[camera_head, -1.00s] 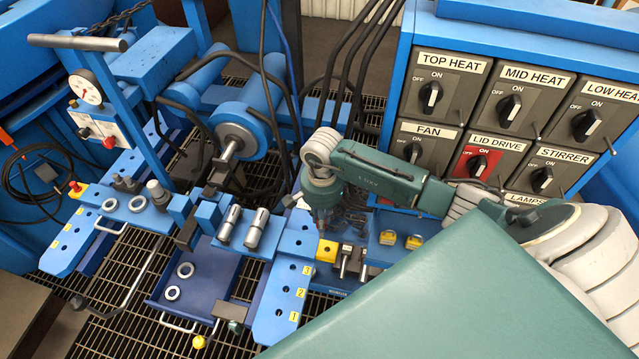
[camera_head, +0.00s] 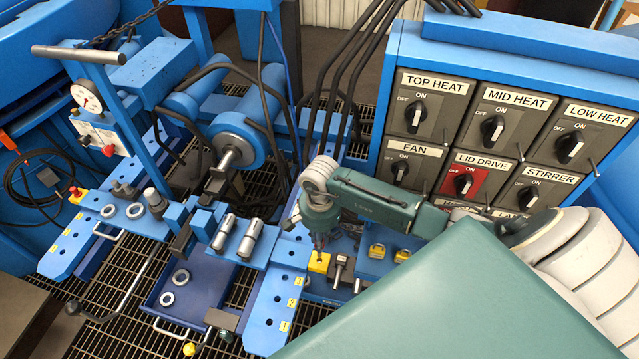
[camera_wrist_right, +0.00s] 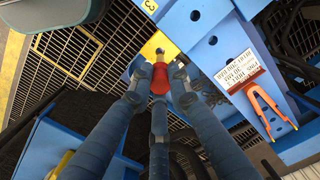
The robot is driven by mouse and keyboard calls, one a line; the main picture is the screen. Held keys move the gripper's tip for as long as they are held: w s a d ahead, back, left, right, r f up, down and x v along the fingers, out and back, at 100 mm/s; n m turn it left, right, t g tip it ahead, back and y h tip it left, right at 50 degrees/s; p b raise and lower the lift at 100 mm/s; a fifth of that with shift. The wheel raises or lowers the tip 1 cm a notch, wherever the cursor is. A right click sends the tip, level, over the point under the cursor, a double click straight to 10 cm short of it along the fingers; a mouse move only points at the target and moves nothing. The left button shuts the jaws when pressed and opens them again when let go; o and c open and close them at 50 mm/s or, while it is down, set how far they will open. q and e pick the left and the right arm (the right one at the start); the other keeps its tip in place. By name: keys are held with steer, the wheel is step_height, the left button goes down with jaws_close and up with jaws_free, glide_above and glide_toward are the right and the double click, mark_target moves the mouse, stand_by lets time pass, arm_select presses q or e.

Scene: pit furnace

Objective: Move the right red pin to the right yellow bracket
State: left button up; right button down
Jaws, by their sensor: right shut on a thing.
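My right gripper (camera_head: 319,238) is above the right yellow bracket (camera_head: 319,262), a small yellow block at the far end of the numbered blue rail. In the right wrist view its three fingers (camera_wrist_right: 160,88) are closed around the right red pin (camera_wrist_right: 160,78). The pin's metal end is over the yellow bracket (camera_wrist_right: 153,47); I cannot tell whether it touches or enters it. In the head view the fingers mostly hide the pin. My left gripper is not in view.
At the left, another red knob (camera_head: 74,190) is on a yellow block. Metal clamps (camera_head: 341,268) and yellow parts (camera_head: 377,251) are close right of the bracket. A switch panel (camera_head: 463,185) is behind my right arm. A blue tray (camera_head: 195,312) holds metal rings.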

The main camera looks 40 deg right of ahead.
mark_target(320, 256)
steer(key=shift+f+b, duration=1.65)
steer(key=shift+f, duration=0.9)
steer(key=shift+f+b, duration=1.5)
steer(key=shift+b, duration=0.05)
steer(key=c, duration=1.6)
jaws_free()
steer(key=shift+o, duration=0.2)
steer(key=shift+r, duration=0.1)
